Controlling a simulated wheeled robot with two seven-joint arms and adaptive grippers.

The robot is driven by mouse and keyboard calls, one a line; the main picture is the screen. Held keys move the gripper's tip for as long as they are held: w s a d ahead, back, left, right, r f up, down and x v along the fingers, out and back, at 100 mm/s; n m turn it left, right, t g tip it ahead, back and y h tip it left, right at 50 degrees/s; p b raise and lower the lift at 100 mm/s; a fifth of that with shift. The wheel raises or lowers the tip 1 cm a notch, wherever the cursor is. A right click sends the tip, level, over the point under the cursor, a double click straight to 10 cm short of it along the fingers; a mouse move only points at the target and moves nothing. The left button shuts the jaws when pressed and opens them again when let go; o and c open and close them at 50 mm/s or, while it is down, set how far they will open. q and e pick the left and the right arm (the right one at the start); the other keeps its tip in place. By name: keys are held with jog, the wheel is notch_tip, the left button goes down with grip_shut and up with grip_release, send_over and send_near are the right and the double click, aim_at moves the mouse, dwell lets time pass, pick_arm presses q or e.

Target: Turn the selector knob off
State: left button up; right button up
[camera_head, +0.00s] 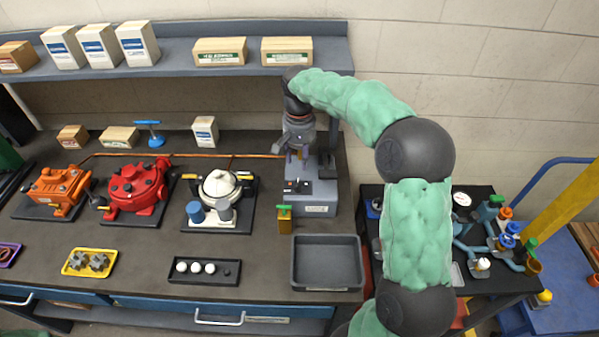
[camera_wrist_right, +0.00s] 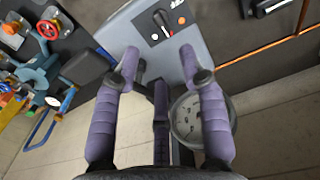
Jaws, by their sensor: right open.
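The selector knob (camera_wrist_right: 161,18) is a dark knob with a pale bar, on a black plate with a red mark. It sits on top of a grey box (camera_wrist_right: 195,50) in the right wrist view. In the head view the grey box (camera_head: 316,210) stands at the bench's right end, with its black plate (camera_head: 297,187) on top; the knob is too small there to read. My right gripper (camera_head: 296,155) is above the box, pointing down. In the wrist view its purple fingers (camera_wrist_right: 158,58) are spread and empty, apart from the knob. My left gripper is not in view.
A round gauge (camera_wrist_right: 187,120) is close beside the fingers. White (camera_head: 219,195), red (camera_head: 134,188) and orange (camera_head: 58,189) motors stand left. A shelf (camera_head: 190,60) runs behind.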

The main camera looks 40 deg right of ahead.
aim_at(298, 185)
notch_tip(298, 185, down, 10)
jog(key=shift+f+b, duration=0.15)
jog(key=shift+b, duration=0.85)
grip_shut()
